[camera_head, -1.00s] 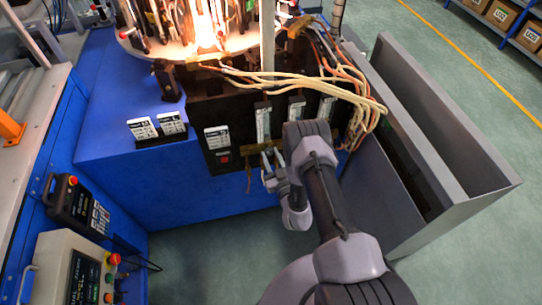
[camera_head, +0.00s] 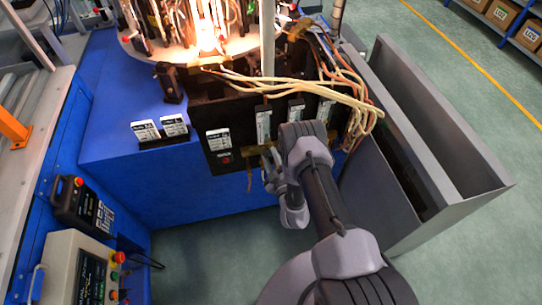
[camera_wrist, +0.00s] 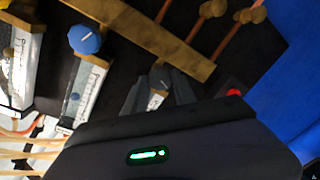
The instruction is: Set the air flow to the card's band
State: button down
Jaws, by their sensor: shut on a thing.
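A row of flow meters stands on the black panel; the leftmost (camera_head: 263,124) has a grey knob at its foot, seen in the wrist view (camera_wrist: 160,77). My gripper (camera_wrist: 160,94) is shut on this grey knob, its fingers on either side. In the head view my gripper (camera_head: 270,163) is small and partly hidden by my arm. A blue knob (camera_wrist: 86,39) is on the neighbouring meter. Two white cards (camera_head: 145,131) (camera_head: 173,125) stand left of the panel. Their print and the meter's scale are too small to read.
A red button (camera_wrist: 235,93) sits beside the held knob, under a white label (camera_head: 218,140). A brass-coloured bar (camera_wrist: 150,30) runs close to the knobs. Pale hoses (camera_head: 330,92) hang right of the meters. A grey bin (camera_head: 440,150) stands at right.

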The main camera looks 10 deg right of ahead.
jog(key=shift+w+r+n, duration=0.1)
jog(key=shift+n, duration=0.4)
jog(key=shift+a, duration=0.1)
jog(key=c, duration=1)
grip_release()
jog(key=shift+c, duration=0.2)
